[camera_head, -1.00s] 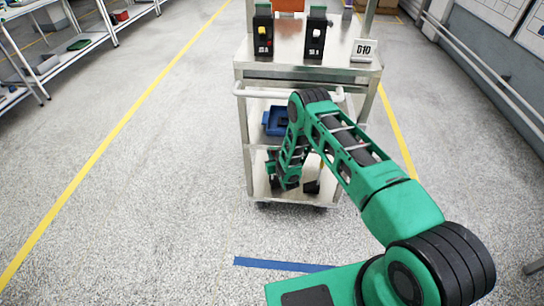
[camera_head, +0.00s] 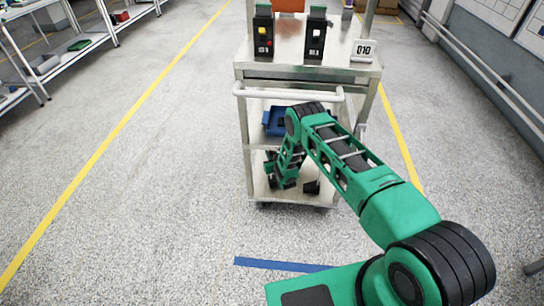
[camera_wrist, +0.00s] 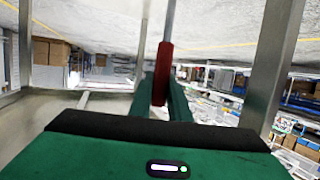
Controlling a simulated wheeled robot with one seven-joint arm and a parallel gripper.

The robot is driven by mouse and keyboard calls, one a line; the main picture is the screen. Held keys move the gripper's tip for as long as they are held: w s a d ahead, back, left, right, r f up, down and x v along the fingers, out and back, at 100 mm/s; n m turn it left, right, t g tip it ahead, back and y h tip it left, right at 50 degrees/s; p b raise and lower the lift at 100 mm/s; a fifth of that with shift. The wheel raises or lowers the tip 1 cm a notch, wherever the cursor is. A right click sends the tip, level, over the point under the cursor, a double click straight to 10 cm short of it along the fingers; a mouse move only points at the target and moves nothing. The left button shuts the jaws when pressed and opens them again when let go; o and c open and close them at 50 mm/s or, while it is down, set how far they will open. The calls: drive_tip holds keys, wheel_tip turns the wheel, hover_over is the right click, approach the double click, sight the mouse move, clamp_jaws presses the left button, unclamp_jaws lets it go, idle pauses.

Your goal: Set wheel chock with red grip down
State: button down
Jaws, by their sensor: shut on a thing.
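My gripper (camera_head: 276,178) is at the lower shelf of the metal cart, small and partly hidden by my own arm in the head view. In the wrist view, the two green fingers of my gripper (camera_wrist: 160,105) are closed on a red grip (camera_wrist: 162,70). A thin grey rod runs from the grip to the top edge of the picture. The chock's body cannot be made out in the wrist view. A small dark block (camera_head: 312,187) sits on the lower shelf, right of my gripper; I cannot tell what it is.
The cart (camera_head: 308,72) carries two black breaker units (camera_head: 264,38) (camera_head: 315,38) and a number sign (camera_head: 363,50) on top. A blue bin (camera_head: 274,121) is on its middle shelf. A white handle bar (camera_head: 288,92) crosses its front. The floor left of it is clear.

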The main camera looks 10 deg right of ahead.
drive_tip(key=shift+f, duration=0.1)
drive_tip(key=c, duration=1.6)
unclamp_jaws()
drive_tip(key=shift+s+f, duration=0.15)
drive_tip(key=shift+f, duration=0.05)
drive_tip(key=shift+c, duration=0.2)
drive_tip(key=shift+r, duration=0.1)
drive_tip(key=v, duration=1.2)
